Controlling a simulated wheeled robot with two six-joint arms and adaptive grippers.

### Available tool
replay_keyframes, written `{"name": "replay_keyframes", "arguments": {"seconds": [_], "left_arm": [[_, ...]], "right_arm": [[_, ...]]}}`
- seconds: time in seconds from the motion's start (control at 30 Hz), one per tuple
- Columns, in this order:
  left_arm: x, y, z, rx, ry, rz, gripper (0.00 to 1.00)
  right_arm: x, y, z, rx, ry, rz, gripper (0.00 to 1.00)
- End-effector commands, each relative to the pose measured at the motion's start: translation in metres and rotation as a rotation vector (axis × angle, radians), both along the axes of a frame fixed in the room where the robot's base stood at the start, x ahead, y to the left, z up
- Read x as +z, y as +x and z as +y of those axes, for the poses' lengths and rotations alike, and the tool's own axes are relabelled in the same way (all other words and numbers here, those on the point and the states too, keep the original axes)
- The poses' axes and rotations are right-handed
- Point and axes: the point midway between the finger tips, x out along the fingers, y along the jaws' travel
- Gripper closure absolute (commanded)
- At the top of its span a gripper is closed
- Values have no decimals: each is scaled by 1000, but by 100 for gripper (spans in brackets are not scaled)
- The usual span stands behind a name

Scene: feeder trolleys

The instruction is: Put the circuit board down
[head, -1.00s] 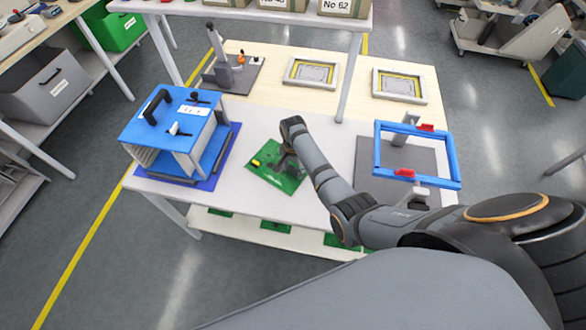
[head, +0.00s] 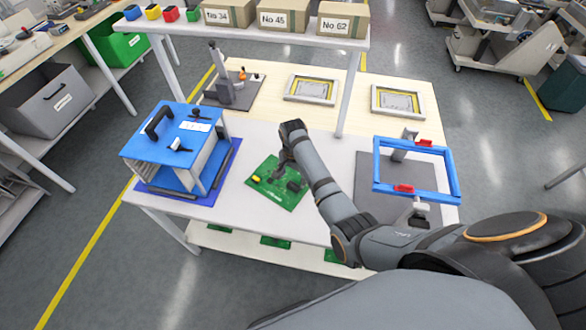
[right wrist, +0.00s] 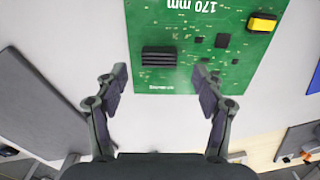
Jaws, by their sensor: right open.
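The green circuit board (head: 270,190) lies flat on the white table top, between the blue magazine rack and the blue frame fixture. It also shows in the right wrist view (right wrist: 190,50), with a yellow part, black chips and the print "170 mm". My right gripper (right wrist: 160,82) is open, its fingers apart and nothing between them; the board's near edge lies just ahead of the fingertips. In the head view the right gripper (head: 286,165) is above the board, partly hidden by its own arm. My left gripper is not in view.
The blue rack (head: 165,145) stands left of the board. The blue frame fixture (head: 415,190) stands on a grey plate (head: 375,205) at right. Two framed trays (head: 310,98) lie behind. A shelf with cardboard boxes (head: 283,22) spans the back. White table around the board is free.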

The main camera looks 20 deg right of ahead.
Motion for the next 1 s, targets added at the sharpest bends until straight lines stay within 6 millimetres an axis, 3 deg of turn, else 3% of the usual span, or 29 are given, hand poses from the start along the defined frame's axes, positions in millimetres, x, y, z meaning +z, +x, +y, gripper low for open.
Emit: {"name": "replay_keyframes", "arguments": {"seconds": [0.2,0.33,1.0], "left_arm": [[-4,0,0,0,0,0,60],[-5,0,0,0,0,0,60],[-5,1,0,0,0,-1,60]], "right_arm": [[48,0,0,0,0,-2,31],[64,0,0,0,0,0,31],[69,-1,0,0,0,1,31]]}}
